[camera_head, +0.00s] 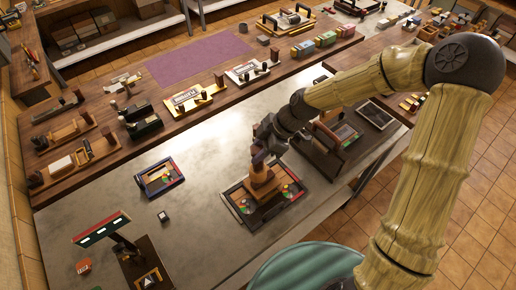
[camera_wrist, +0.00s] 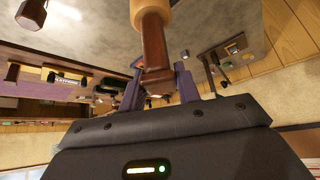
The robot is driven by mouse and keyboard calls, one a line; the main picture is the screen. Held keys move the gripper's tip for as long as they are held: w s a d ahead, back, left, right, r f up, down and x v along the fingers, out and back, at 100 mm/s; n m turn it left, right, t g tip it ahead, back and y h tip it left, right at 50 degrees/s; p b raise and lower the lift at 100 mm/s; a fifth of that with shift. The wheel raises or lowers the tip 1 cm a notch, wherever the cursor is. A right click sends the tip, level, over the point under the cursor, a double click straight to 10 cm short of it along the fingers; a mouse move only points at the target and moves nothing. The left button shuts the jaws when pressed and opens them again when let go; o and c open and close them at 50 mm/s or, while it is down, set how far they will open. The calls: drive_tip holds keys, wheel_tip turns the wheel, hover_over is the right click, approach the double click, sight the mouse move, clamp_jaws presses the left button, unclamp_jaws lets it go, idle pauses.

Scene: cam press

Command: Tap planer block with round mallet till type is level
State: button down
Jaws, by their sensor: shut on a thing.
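My gripper (camera_head: 266,146) is over the middle of the metal-topped bench. In the wrist view its two purple fingers (camera_wrist: 157,78) are shut on the dark brown handle of the round mallet (camera_wrist: 153,42). The mallet's paler wooden head shows at the top edge there. In the head view the mallet (camera_head: 262,173) points down over a dark frame tray (camera_head: 234,195) with small coloured pieces. A brown block, likely the planer block (camera_head: 269,194), lies in this tray under the mallet. I cannot tell whether mallet and block touch. The type under the block is hidden.
A smaller blue-and-red tray (camera_head: 160,177) lies to the left, with a small dark cube (camera_head: 163,216) near it. A lamp-like stand (camera_head: 103,230) is at the front left. Bare metal bench (camera_head: 210,150) lies between.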

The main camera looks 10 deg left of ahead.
wheel_tip(320, 180, down, 3)
drive_tip(key=shift+f+b, duration=0.1)
drive_tip(key=shift+b, duration=0.6)
drive_tip(key=shift+f, duration=0.1)
drive_tip(key=shift+f+b, duration=0.3)
drive_tip(key=shift+f, duration=0.05)
drive_tip(key=shift+r+p, duration=2.2)
drive_tip(key=shift+r, duration=0.4)
